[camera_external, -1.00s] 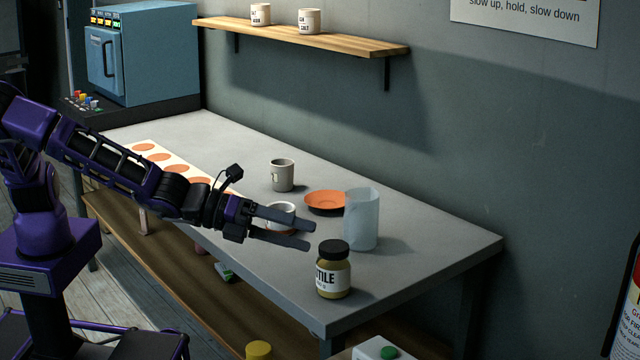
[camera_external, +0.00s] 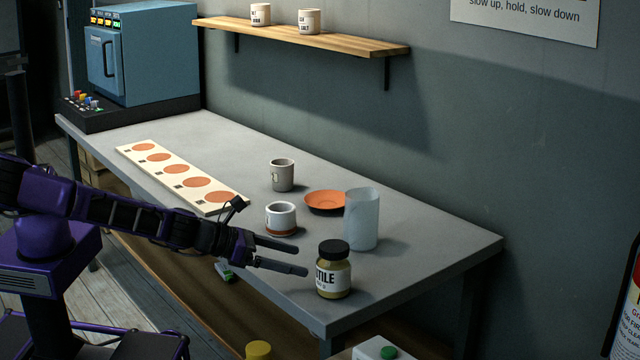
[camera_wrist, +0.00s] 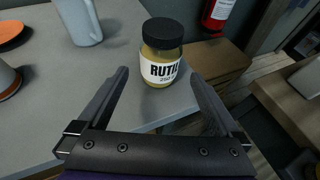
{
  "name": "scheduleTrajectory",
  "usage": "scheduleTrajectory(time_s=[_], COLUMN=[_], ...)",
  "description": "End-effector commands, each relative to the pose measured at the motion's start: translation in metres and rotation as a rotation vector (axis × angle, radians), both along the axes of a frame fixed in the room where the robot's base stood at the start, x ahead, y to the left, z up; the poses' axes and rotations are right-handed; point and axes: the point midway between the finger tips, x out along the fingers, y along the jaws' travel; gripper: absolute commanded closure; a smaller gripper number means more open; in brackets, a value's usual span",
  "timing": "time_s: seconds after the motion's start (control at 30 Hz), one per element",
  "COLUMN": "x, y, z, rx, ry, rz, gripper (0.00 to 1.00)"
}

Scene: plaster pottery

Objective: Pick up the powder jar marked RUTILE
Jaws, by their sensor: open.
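The RUTILE jar (camera_external: 333,272) stands upright near the front right corner of the grey table. It has a black lid, a white label and tan contents. In the wrist view the jar (camera_wrist: 162,55) is ahead of the fingertips, roughly between their lines, with the label facing me. My gripper (camera_external: 305,260) is open and empty, level with the jar and just left of it in the external view. In the wrist view its fingers (camera_wrist: 160,75) spread to either side of the jar without visibly closing on it.
A frosted pitcher (camera_external: 361,220) stands behind the jar. An orange saucer (camera_external: 325,202), a white cup (camera_external: 281,219) and a grey mug (camera_external: 283,175) are farther back. A strip with orange discs (camera_external: 180,178) lies at the left. The table edge (camera_external: 335,328) is close in front of the jar.

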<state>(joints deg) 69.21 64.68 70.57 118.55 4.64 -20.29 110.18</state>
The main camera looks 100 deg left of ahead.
Motion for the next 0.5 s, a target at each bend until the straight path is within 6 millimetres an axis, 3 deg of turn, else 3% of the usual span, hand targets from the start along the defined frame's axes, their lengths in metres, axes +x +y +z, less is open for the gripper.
scheduleTrajectory(time_s=[0.3,0.5], x=[0.054,0.067], y=[0.02,0.023], z=[-0.024,-0.029], rx=[-0.002,-0.003], ry=[-0.001,-0.001], rz=[0.002,0.001], gripper=[0.0,0.0])
